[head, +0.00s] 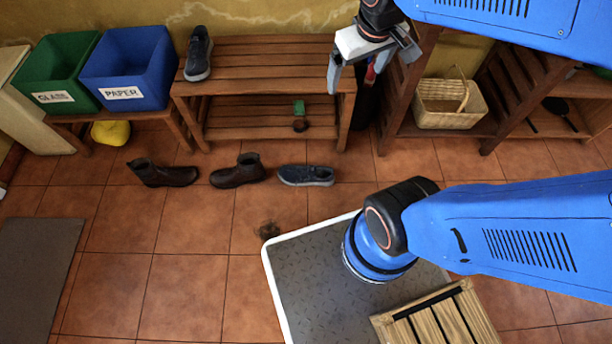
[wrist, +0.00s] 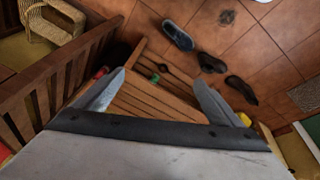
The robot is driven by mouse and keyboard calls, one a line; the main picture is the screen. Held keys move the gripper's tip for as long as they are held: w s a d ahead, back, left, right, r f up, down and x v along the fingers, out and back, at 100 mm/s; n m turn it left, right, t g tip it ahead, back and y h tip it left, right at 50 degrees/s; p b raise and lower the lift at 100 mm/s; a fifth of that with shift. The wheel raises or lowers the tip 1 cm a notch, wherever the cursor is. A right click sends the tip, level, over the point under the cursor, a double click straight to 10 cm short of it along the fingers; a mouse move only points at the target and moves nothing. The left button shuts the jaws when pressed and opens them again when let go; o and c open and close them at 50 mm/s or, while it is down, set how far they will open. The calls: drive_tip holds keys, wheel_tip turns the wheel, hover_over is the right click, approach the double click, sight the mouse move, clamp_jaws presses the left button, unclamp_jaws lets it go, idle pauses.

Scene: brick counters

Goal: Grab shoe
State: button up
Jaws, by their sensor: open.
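A blue-grey sneaker (head: 306,176) lies on the tiled floor in front of the slatted bench. To its left stand two dark brown boots (head: 238,171) (head: 162,173). Another dark sneaker (head: 199,54) sits on the left end of the bench top. My gripper (head: 374,72) is open and empty, high by the bench's right end, apart from all the shoes. In the wrist view the floor sneaker (wrist: 178,35) and both boots (wrist: 211,63) (wrist: 241,89) lie beyond my open fingers (wrist: 160,74). I cannot make out the bench-top sneaker there.
The slatted bench (head: 265,62) has a small green-topped item (head: 299,115) on its lower shelf. Green (head: 55,75) and blue (head: 128,68) bins stand left. A wicker basket (head: 450,100) sits right. My platform carries a wooden crate (head: 437,318). Floor before the shoes is mostly clear.

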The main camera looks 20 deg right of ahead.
drive_tip(key=w+a+f+n+g+h, duration=0.1)
drive_tip(key=w+a+f+n+g, duration=0.15)
drive_tip(key=w+f, duration=0.75)
drive_tip(key=w+a+f+n+g+h, duration=0.1)
drive_tip(key=w+a+f+n, duration=0.25)
drive_tip(key=w+f, duration=0.65)
drive_tip(key=n+g+h, duration=0.1)
drive_tip(key=n+g, duration=0.1)
drive_tip(key=n, duration=0.3)
approach(306, 174)
drive_tip(key=f, duration=0.2)
drive_tip(key=d+f, duration=0.1)
drive_tip(key=f, duration=0.2)
drive_tip(key=d+f, duration=0.1)
drive_tip(key=f, duration=0.1)
drive_tip(key=shift+w+f, duration=0.25)
drive_tip(key=shift+w+x, duration=0.1)
drive_tip(key=shift+x, duration=1.3)
drive_tip(key=shift+w+x, duration=0.15)
drive_tip(key=shift+x, duration=1.2)
